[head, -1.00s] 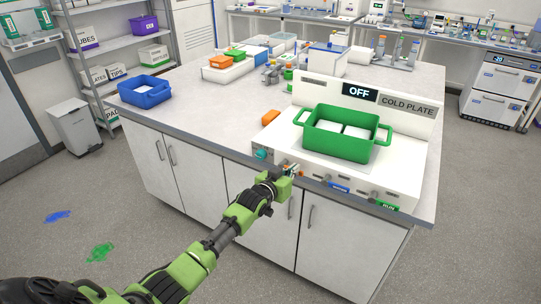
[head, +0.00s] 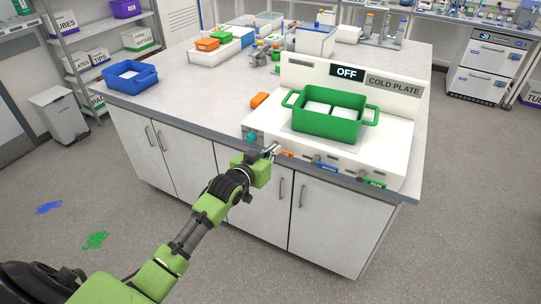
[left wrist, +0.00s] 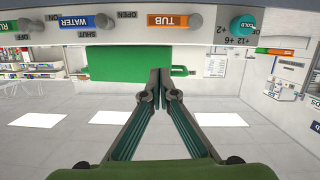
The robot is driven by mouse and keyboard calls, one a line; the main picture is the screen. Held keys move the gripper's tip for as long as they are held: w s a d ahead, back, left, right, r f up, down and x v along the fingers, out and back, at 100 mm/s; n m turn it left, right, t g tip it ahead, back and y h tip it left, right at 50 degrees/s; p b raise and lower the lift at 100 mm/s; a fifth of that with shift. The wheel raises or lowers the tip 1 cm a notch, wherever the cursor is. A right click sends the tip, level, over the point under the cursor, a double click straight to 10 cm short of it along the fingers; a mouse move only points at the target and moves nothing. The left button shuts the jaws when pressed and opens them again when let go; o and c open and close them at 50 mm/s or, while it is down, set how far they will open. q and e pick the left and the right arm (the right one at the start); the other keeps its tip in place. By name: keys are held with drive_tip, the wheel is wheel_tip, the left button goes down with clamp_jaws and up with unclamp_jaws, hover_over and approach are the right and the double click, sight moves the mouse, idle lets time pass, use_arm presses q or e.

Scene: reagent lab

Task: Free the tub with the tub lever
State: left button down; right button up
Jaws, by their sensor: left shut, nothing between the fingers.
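The green tub (head: 328,126) sits upright on the cold plate (head: 394,138) with white blocks inside; it also shows in the inverted left wrist view (left wrist: 125,64). The orange TUB label (left wrist: 167,21) is on the plate's front panel, with the grey tub lever (left wrist: 195,21) beside it. The lever cannot be made out in the head view. My left gripper (head: 273,150) is shut and empty at the front panel, just left of the TUB label. In the left wrist view its fingertips (left wrist: 161,75) appear apart from the lever. My right gripper is out of view.
The panel also has a teal knob (head: 251,137), a blue WATER label (head: 327,168) and a green RUN label (head: 374,184). The display (head: 347,72) reads OFF. An orange block (head: 259,100) lies left of the plate, and a blue bin (head: 131,74) stands at the counter's left end.

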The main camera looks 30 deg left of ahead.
use_arm(q)
drive_tip(key=shift+v, duration=1.2)
drive_tip(key=s+f+g+b, duration=0.1)
drive_tip(key=s+f+g, duration=0.15)
drive_tip(key=f, duration=0.85)
drive_tip(key=s+f+g+b, duration=0.1)
drive_tip(key=s+f, duration=0.3)
drive_tip(key=f, duration=0.7)
drive_tip(key=s+d+f+g+y+b, duration=0.1)
drive_tip(key=s+f+g, duration=0.1)
drive_tip(key=s+f, duration=0.7)
drive_tip(key=s+f+g, duration=0.2)
drive_tip(key=s+f, duration=0.4)
drive_tip(key=f, duration=0.5)
drive_tip(key=s+d+f+m+g, duration=0.1)
drive_tip(key=s+f, duration=0.5)
drive_tip(key=s, duration=0.6)
drive_tip(key=s+d+f+m+g+b, duration=0.1)
drive_tip(key=s+f, duration=0.5)
drive_tip(key=s, duration=0.6)
drive_tip(key=s+d+f+g+b, duration=0.1)
drive_tip(key=s+d+f+g, duration=0.2)
drive_tip(key=s, duration=0.9)
wheel_tip(320, 180, down, 3)
drive_tip(key=shift+s+d+f+m+g, duration=0.25)
drive_tip(key=shift+s+m+g, duration=0.15)
drive_tip(key=shift+g, duration=0.45)
